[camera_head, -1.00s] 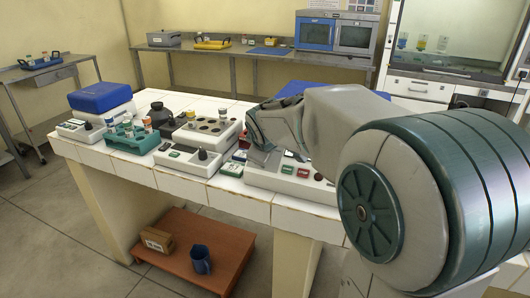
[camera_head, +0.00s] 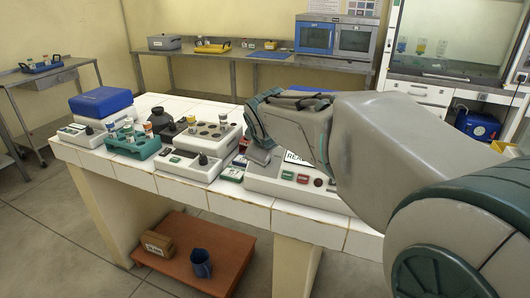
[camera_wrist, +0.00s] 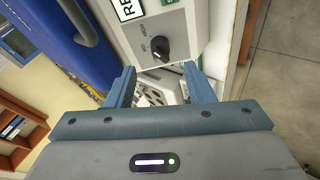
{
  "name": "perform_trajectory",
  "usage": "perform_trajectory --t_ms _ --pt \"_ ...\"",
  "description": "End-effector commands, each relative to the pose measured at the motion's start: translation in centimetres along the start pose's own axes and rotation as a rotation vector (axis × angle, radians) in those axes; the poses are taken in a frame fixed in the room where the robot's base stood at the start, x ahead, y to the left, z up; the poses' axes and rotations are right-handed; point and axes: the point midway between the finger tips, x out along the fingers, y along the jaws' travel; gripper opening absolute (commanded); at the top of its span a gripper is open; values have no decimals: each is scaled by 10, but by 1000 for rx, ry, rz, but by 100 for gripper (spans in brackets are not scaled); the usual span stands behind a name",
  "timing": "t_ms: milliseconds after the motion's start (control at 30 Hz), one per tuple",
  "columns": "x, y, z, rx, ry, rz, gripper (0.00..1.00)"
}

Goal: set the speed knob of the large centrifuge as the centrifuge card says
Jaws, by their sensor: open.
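The large centrifuge (camera_head: 262,183) stands at the right of the white-tiled bench, with green and red buttons on its front and a partly covered "REA..." label. Its blue lid (camera_wrist: 48,40) fills the upper left of the wrist view. The black speed knob (camera_wrist: 159,48) sits on the pale panel, with small print beside it; I cannot read its setting surely. My gripper (camera_wrist: 160,72) is open and empty, its blue fingertips apart, with the knob beyond and roughly between them. In the head view my gripper (camera_head: 262,138) covers part of the centrifuge. I cannot make out the centrifuge card.
Left of the centrifuge stand a smaller device with a black knob (camera_head: 203,158), a green rack (camera_head: 133,145) with bottles, and a blue-lidded device (camera_head: 101,101). A low red-brown stand (camera_head: 215,250) holds a box and a blue mug. The floor at front left is clear.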

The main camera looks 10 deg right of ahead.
Motion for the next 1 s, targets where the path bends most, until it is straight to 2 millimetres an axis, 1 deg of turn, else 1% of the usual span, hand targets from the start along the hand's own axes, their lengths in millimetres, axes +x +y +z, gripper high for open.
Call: perform_trajectory --t_ms 33,100,200,300,467,833,933,1000 --pt "-14 1 -1 0 4 3 48" --pt "-28 1 -1 0 4 2 48" --pt "-46 0 -1 -1 3 2 48" --pt "-58 0 -1 -1 2 0 48" --pt "-67 -1 0 -1 0 -1 48" --pt "-70 -1 1 11 -4 -7 48" --pt "-78 -6 10 75 -26 -37 48" --pt "-88 -14 22 161 -57 -78 48"
